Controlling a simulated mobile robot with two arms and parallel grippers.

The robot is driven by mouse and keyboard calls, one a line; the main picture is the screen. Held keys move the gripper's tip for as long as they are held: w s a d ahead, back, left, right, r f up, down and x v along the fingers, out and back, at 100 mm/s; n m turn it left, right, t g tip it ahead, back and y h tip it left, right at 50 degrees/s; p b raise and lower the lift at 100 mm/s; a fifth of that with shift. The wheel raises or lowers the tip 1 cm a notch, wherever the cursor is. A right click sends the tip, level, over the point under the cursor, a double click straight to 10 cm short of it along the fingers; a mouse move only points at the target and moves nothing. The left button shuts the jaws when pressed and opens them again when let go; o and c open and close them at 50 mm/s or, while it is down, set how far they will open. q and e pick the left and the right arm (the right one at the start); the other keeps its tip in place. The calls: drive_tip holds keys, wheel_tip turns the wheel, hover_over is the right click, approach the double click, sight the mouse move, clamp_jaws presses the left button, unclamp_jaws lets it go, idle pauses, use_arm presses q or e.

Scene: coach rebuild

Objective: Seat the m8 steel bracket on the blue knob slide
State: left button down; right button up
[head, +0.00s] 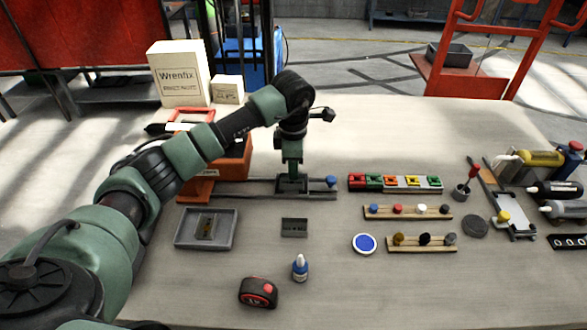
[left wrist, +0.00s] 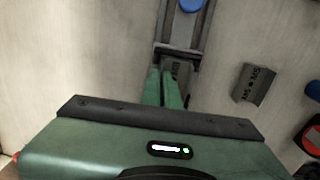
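The blue knob slide is a dark rail (head: 235,188) with a blue knob (head: 331,181) at its right end; the knob also shows at the top of the left wrist view (left wrist: 190,5). My left gripper (head: 291,176) points straight down at the slide's carriage, left of the knob. In the left wrist view its two green fingers (left wrist: 166,88) are close together, beside a grey lettered bracket (left wrist: 176,69) in the carriage. Whether they grip it is hidden. A second grey lettered bracket (head: 294,227) lies on the table in front of the slide, also in the left wrist view (left wrist: 254,84). My right gripper is out of view.
A grey tray (head: 182,241) holding a metal part stands at the front left. Colored blocks (head: 395,182) and wooden peg strips (head: 407,212) are on the right. Boxes (head: 180,73) stand behind.

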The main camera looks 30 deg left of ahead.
use_arm(q)
drive_tip(key=c, duration=2.1)
unclamp_jaws()
drive_tip(key=o, duration=0.5)
drive_tip(key=shift+o, duration=0.3)
drive_tip(key=o, duration=0.4)
drive_tip(key=shift+c, duration=0.2)
drive_tip(key=shift+r+p, duration=1.65)
drive_tip(key=shift+r, duration=1.35)
